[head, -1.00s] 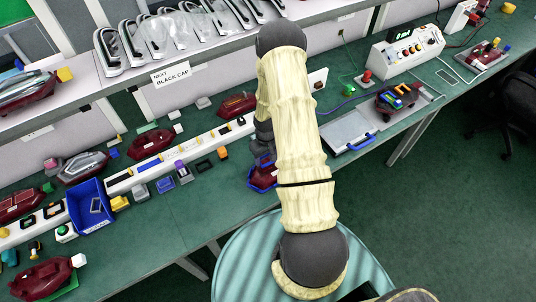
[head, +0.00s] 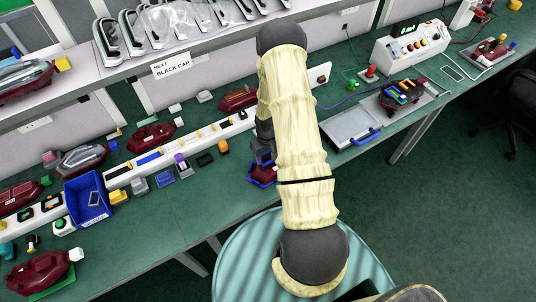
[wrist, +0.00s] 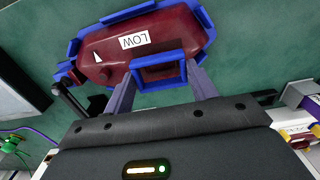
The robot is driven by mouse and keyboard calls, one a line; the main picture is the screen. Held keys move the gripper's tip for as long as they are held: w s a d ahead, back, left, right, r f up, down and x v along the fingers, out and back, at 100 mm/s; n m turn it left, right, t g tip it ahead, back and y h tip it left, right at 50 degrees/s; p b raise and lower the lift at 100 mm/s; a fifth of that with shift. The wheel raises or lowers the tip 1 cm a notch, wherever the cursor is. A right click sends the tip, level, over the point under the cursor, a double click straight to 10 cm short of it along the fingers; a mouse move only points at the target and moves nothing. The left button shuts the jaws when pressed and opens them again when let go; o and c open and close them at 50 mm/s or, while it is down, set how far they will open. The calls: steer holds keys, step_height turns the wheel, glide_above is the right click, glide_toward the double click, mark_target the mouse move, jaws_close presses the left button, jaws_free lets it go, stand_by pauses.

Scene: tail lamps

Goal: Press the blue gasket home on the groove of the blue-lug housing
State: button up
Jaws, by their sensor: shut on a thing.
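A dark red housing (wrist: 110,55) with an upside-down LOW label lies in a blue-edged holder on the green bench in the wrist view. In the head view the housing (head: 263,174) shows only partly beside my arm. My gripper (wrist: 161,84) is shut on the blue gasket (wrist: 135,74), a square frame held between its two fingers. The gasket overlaps the near edge of the housing, and dark red shows through its opening. I cannot tell whether it touches the groove or sits just above it. The gripper's fingers are hidden by the arm in the head view.
A blue bin (head: 76,215) and a white rail (head: 119,179) with small parts stand left of my arm. A grey tray with a blue handle (head: 366,138) lies to the right, near a control box (head: 428,48).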

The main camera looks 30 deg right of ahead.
steer(key=shift+s+d+f, duration=0.1)
steer(key=shift+s+f, duration=0.05)
steer(key=shift+f, duration=0.1)
stand_by(0.7)
steer(key=shift+f+b, duration=0.1)
steer(key=shift+b, duration=0.25)
steer(key=shift+f, duration=0.3)
steer(key=shift+f+b, duration=0.45)
steer(key=shift+b, duration=0.1)
steer(key=o, duration=1)
